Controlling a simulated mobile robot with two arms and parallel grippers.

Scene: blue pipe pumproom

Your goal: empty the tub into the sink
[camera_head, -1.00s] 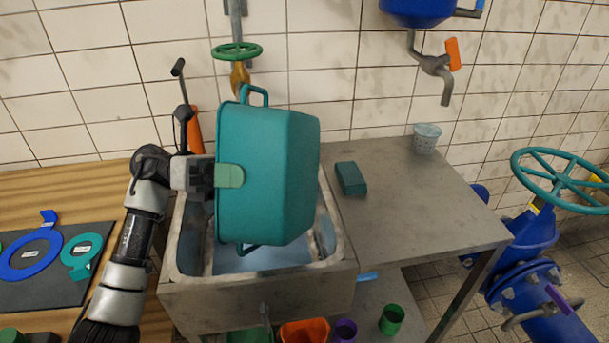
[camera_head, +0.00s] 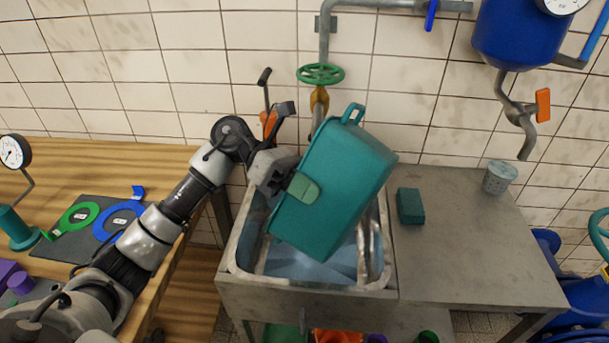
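The teal tub (camera_head: 338,190) is tilted on its side above the metal sink (camera_head: 378,292), with its outer bottom and side showing and its opening hidden from me. A loop handle (camera_head: 352,113) sticks up at its top. My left gripper (camera_head: 300,186) is at the tub's left side, by the light green grip pad, and appears shut on it; the fingertips are partly hidden. Bluish content shows in the basin (camera_head: 310,265) below the tub; I cannot tell whether it is water. My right gripper does not show.
A teal block (camera_head: 410,206) and a grey perforated cup (camera_head: 499,177) stand on the metal counter (camera_head: 455,245) at right. A green valve wheel (camera_head: 321,74) and pipe are behind the sink. A wooden bench (camera_head: 120,160) with gasket rings is at left.

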